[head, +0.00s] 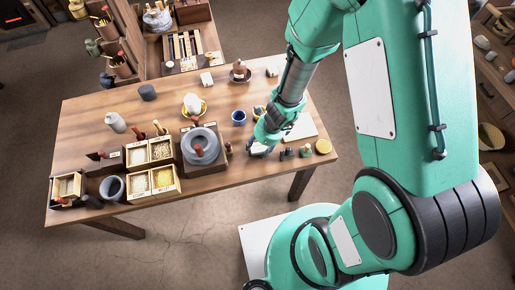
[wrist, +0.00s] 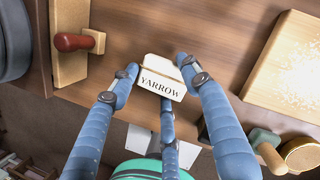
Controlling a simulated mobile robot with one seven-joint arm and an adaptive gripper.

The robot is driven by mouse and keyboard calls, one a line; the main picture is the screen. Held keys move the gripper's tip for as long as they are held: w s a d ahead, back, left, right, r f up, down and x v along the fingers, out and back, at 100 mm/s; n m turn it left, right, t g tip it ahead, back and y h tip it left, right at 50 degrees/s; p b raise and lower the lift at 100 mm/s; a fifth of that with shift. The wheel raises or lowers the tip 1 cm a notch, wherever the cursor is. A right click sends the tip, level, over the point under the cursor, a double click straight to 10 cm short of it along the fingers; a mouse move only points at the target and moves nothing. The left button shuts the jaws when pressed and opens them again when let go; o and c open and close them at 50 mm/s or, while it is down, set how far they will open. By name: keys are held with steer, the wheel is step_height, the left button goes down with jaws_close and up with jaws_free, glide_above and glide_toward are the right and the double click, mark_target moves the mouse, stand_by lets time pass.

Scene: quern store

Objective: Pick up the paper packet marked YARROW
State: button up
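The paper packet marked YARROW (wrist: 162,83) is pale, with dark letters on its front and a raised flap behind. In the wrist view it lies between the blue fingers of my gripper (wrist: 157,72). One finger is at its left, one overlaps its right edge, and a third ends at its lower edge. A narrow strip of wood shows between the left finger and the packet. Whether the fingers press on it is not clear. In the head view my gripper (head: 258,149) is low over the table's front right part, and the packet is hard to make out there.
A pale board (wrist: 290,65) lies to the right. Small weights (head: 305,152) and a yellow-topped round pot (head: 323,146) stand near the front edge.

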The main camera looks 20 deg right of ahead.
mark_target(256, 148)
steer(key=shift+c, duration=0.6)
steer(key=shift+r+p, duration=1.35)
steer(key=shift+r, duration=0.6)
steer(key=shift+s+f, duration=0.15)
steer(key=shift+s, duration=0.25)
steer(key=s+d+r, duration=0.1)
steer(key=s+d, duration=0.1)
steer(key=s, duration=1.3)
steer(key=shift+d+r, duration=0.2)
steer(key=shift+d, duration=0.1)
